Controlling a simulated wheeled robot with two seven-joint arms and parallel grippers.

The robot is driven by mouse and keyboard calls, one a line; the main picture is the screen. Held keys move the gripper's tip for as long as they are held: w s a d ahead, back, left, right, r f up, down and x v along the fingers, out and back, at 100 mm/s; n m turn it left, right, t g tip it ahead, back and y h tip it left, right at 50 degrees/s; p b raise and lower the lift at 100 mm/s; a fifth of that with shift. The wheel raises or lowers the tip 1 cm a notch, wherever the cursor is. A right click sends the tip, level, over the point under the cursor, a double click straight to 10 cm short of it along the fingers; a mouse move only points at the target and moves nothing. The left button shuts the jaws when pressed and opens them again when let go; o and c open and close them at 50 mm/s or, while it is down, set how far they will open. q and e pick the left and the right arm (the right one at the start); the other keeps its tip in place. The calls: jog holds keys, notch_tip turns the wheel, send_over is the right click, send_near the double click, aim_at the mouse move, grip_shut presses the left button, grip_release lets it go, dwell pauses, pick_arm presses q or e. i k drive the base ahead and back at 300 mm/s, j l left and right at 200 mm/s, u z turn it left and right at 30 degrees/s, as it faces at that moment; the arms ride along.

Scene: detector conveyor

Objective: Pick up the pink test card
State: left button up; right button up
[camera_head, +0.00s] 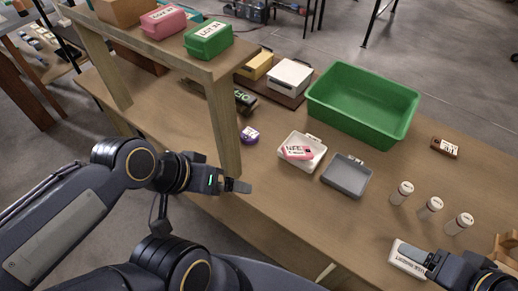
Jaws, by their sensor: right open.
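The pink test card (298,151) has a white label with dark print. It lies tilted in the white open tray (314,164) near the middle of the table and partly overlaps its rim. My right gripper (431,261) is at the lower right, open, beside a white labelled block (404,262) and far from the card. Whether it touches the block is unclear. My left gripper (237,186) is at the table's front edge, left of and nearer than the card, apart from it; its finger gap cannot be made out.
A grey tray (345,177) stands right of the white tray, with a green bin (362,104) behind. Several white cylinders (431,208) stand at right. A raised wooden shelf (157,48) stands at left. Bare table lies in front.

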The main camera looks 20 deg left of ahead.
aim_at(290, 153)
jog(key=u, duration=0.4)
jog(key=i+j+z, duration=0.1)
jog(key=j, duration=0.5)
jog(key=i+j+z, duration=0.15)
jog(key=j, duration=0.5)
jog(key=i+j+z, duration=0.1)
jog(key=j, duration=0.5)
